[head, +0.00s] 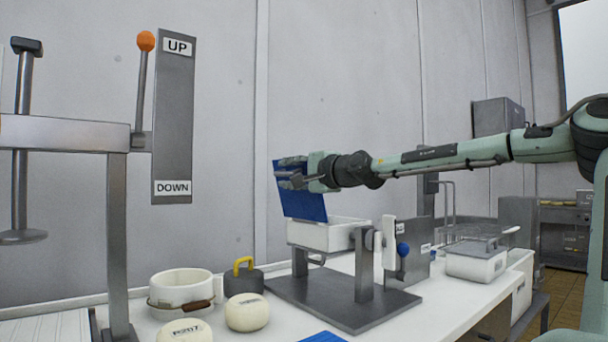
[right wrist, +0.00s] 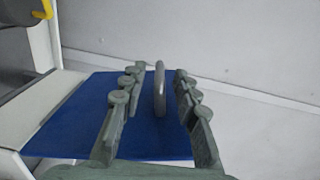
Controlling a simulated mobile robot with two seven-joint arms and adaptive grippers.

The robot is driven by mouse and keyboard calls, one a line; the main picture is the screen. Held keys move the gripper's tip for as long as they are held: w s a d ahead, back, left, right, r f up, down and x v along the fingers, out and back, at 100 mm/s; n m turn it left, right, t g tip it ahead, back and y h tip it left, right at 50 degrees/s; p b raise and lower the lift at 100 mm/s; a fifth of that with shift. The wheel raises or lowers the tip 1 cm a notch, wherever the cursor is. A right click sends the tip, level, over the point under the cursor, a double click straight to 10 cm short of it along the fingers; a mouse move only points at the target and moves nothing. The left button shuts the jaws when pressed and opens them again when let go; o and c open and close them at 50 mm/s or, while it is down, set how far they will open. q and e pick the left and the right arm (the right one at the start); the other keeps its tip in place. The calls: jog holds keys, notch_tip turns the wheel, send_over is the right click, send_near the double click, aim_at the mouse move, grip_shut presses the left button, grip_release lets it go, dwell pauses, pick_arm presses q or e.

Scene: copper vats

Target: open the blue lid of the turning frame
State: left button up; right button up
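The blue lid (head: 304,206) stands steeply raised at the back left edge of the white box (head: 325,236) of the turning frame (head: 364,275). It also shows in the right wrist view (right wrist: 75,115), with a grey upright handle (right wrist: 160,88) on it. My right gripper (head: 290,175) is in front of the lid and hides part of it. In the right wrist view its fingers (right wrist: 160,110) are open on both sides of the handle, with a gap on each side. My left gripper is not in view.
A lever post (head: 174,120) marked UP and DOWN stands at the left. A white pot (head: 181,287), a weight with a yellow handle (head: 243,278) and round white cheeses (head: 247,312) are on the table left of the frame. A lidded white box (head: 476,262) stands at the right.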

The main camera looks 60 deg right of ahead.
jog(key=v, duration=1)
dwell(0.3)
